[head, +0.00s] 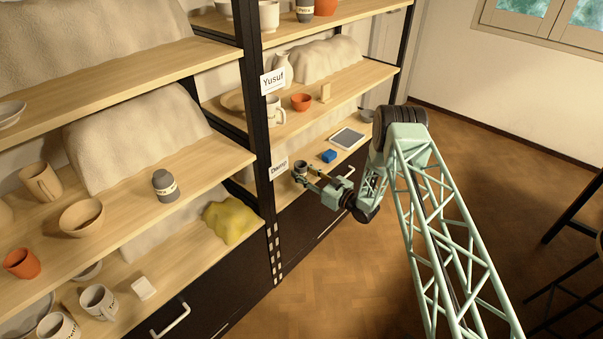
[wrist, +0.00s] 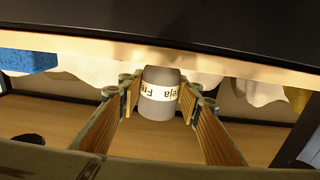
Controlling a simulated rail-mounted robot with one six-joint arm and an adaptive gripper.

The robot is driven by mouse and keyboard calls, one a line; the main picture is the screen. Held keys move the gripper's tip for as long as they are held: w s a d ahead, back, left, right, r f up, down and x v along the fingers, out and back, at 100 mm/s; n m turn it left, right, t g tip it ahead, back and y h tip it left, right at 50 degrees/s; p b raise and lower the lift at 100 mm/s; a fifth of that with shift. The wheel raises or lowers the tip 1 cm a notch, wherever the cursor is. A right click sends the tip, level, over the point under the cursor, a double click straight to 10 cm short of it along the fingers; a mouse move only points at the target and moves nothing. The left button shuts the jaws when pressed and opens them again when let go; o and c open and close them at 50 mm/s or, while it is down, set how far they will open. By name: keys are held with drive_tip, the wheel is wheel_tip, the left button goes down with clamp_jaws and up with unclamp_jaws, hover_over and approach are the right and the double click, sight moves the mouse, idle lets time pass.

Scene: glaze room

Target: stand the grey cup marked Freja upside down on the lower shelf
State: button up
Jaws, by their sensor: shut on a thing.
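The grey cup marked Freja (wrist: 160,80) is between the fingers of my gripper (wrist: 159,94), which is shut on its sides. Its white name band faces the wrist camera, with the letters inverted in that picture. In the head view, the small cup (head: 300,167) shows a dark top that looks like its mouth, facing up. My gripper (head: 309,179) reaches in at the front of the lower shelf (head: 286,192) in the right-hand bay. I cannot tell whether the cup touches this shelf.
A blue block (head: 328,156) and a grey tablet-like panel (head: 347,138) lie on that shelf, right of the cup. A post with name tags stands to its left. The shelf above holds an orange bowl (head: 301,102). A yellow cloth (head: 231,221) lies in the left bay.

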drive_tip(key=shift+r, duration=0.15)
drive_tip(key=shift+r+p, duration=0.45)
drive_tip(key=shift+r, duration=0.65)
drive_tip(key=p+v, duration=0.1)
drive_tip(key=v, duration=1.3)
idle(0.9)
drive_tip(key=shift+r, duration=0.1)
idle(0.4)
